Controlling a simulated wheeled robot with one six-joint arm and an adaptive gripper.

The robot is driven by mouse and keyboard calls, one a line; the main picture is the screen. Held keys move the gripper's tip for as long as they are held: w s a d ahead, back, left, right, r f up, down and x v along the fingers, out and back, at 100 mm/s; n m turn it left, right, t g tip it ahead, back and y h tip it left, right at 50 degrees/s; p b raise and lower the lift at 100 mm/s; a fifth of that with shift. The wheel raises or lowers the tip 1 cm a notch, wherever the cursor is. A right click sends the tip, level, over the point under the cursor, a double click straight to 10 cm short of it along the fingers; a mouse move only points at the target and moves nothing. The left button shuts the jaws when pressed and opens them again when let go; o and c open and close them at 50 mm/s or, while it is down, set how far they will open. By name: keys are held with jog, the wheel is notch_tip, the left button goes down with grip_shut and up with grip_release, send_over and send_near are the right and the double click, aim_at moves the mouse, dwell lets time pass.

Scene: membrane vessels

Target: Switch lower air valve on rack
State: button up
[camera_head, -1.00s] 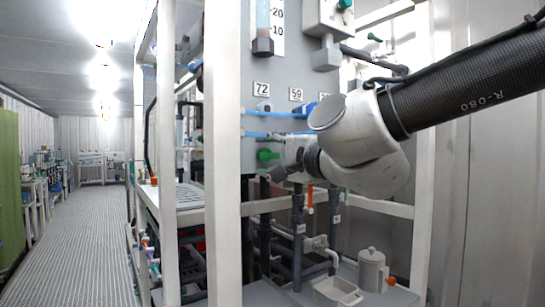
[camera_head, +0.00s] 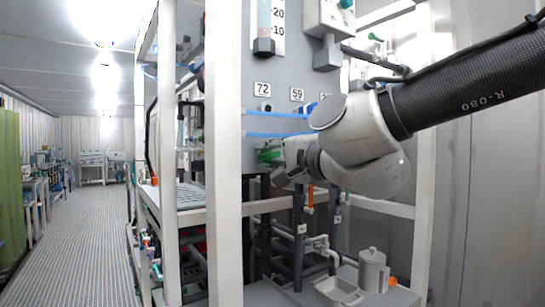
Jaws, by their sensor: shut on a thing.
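The rack's grey panel (camera_head: 262,72) carries labels 72 and 59 with blue tubes below them. A green valve handle (camera_head: 268,156) sits low on the panel, under the blue tubes, and is partly covered. My gripper (camera_head: 279,168) reaches in from the right along the panel and is shut on the green valve handle. The fingertips are small and dark, so the exact grip and the handle's angle are hard to tell. My wrist hides the panel to the right of the handle.
A white rack post (camera_head: 224,200) stands close to the left of the gripper. Dark vertical pipes (camera_head: 298,225) run below it. A white jug (camera_head: 372,270) and a tray (camera_head: 337,292) stand on the lower shelf. The aisle (camera_head: 85,235) at left is clear.

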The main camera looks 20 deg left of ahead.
jog(key=n, duration=1)
jog(key=shift+n, duration=0.4)
jog(key=shift+f+n, duration=0.1)
jog(key=shift+n, duration=1.7)
jog(key=o, duration=1.1)
jog(key=v, duration=1.2)
